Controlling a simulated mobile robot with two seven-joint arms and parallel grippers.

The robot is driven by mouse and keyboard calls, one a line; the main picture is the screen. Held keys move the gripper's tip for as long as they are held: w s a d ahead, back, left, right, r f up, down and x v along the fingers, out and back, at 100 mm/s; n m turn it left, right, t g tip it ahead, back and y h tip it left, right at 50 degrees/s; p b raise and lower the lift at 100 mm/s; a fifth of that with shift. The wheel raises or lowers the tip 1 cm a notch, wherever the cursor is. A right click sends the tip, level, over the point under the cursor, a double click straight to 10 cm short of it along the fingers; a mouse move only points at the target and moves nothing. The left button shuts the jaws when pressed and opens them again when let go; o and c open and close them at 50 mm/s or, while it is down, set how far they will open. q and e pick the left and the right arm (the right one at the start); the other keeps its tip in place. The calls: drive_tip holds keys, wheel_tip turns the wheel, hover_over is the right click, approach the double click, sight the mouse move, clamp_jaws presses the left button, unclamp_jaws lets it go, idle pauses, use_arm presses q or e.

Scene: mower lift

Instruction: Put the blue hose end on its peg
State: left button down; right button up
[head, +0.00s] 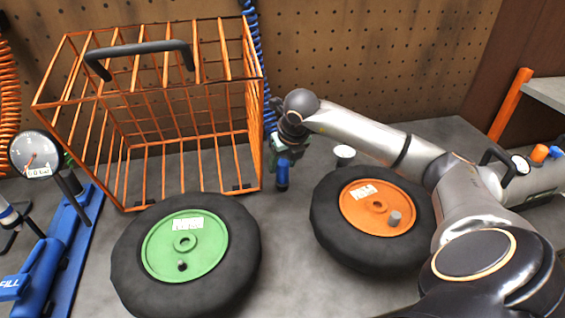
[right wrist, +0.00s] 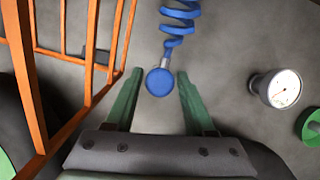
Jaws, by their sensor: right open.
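The blue hose end (head: 282,176) hangs upright below my right gripper (head: 288,148), beside the right side of the orange cage. In the right wrist view the hose end (right wrist: 159,82) shows as a round blue cap between the tips of the open green fingers of my right gripper (right wrist: 160,90). Gaps show on both sides of it, so I see no clear grip. Its blue coiled hose (head: 257,45) runs up along the pegboard. I cannot make out the peg for the hose end. My left gripper is not in view.
The orange wire cage (head: 255,150) stands close left of my right gripper. A green-hubbed wheel (head: 125,250) and an orange-hubbed wheel (head: 335,240) lie in front. A small dial-topped cylinder (head: 343,156) stands to the right. Bare grey bench (head: 285,225) lies between the wheels.

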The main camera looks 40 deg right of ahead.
drive_tip(key=p+v, duration=0.5)
drive_tip(key=v, duration=0.5)
drive_tip(key=shift+r, duration=0.15)
drive_tip(key=shift+s, duration=0.1)
idle(0.8)
